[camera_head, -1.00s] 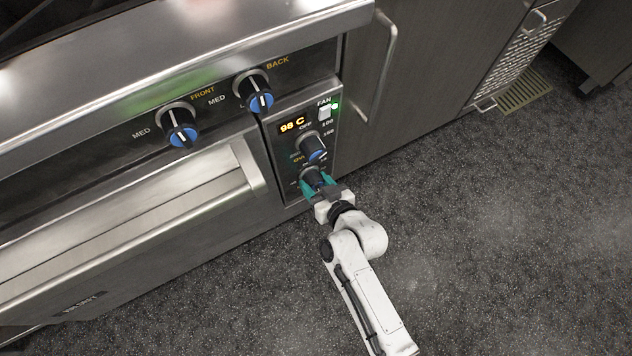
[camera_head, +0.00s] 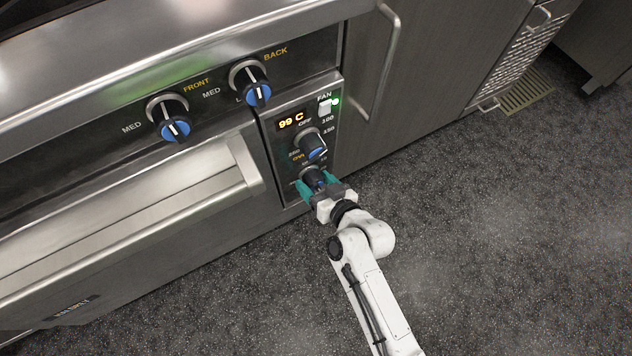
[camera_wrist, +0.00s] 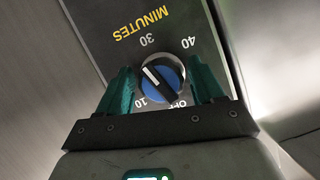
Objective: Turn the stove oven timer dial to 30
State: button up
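The oven timer dial (camera_head: 313,177) is the lowest knob on the narrow control panel. In the wrist view the blue-and-black dial (camera_wrist: 162,80) appears with its markings upside down: MINUTES, 30, 40, 10 and OFF. In the wrist view the gripper (camera_wrist: 162,82) shows small gaps beside the dial; contact is unclear. The left finger may hide a marking.
Above the timer are the oven temperature knob (camera_head: 310,144), an orange display (camera_head: 291,120) reading 99 C, and a fan switch (camera_head: 324,107). The front (camera_head: 174,122) and back (camera_head: 255,86) knobs are to the left. The oven handle (camera_head: 130,218) juts out. The floor to the right is open.

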jog(key=shift+o, duration=0.5)
jog(key=p+v, duration=0.1)
jog(key=v, duration=0.9)
jog(key=shift+s+d+p, duration=0.2)
jog(key=shift+s+p, duration=0.1)
jog(key=shift+p, duration=0.1)
jog(key=shift+r, duration=0.1)
